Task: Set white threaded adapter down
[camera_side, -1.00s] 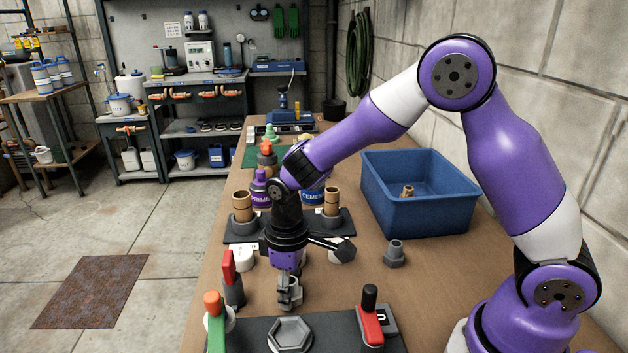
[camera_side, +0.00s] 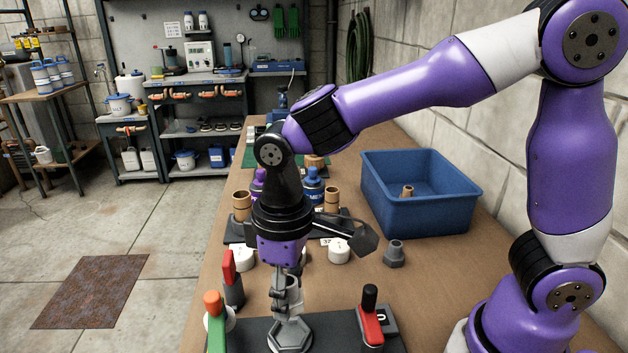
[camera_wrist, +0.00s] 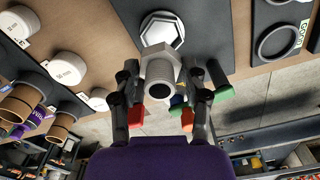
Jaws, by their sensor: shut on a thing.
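My gripper (camera_side: 284,302) points down and is shut on the white threaded adapter (camera_wrist: 160,68). In the side view only a small part of the adapter (camera_side: 294,284) shows between the fingers. In the wrist view its round open end faces the camera, and the fingers (camera_wrist: 168,95) flank it. A hexagonal seat (camera_side: 289,336) on the dark plate lies just in front of and below the fingers. The seat (camera_wrist: 162,28) also shows beyond the adapter in the wrist view. I cannot tell whether the adapter touches the plate.
A red-handled clamp (camera_side: 371,322) stands right of the seat, and a green and orange handled tool (camera_side: 214,318) stands left. White caps (camera_side: 339,251), a grey fitting (camera_side: 395,253) and brown pipe pieces (camera_side: 242,204) sit behind. A blue bin (camera_side: 420,205) is at the back right.

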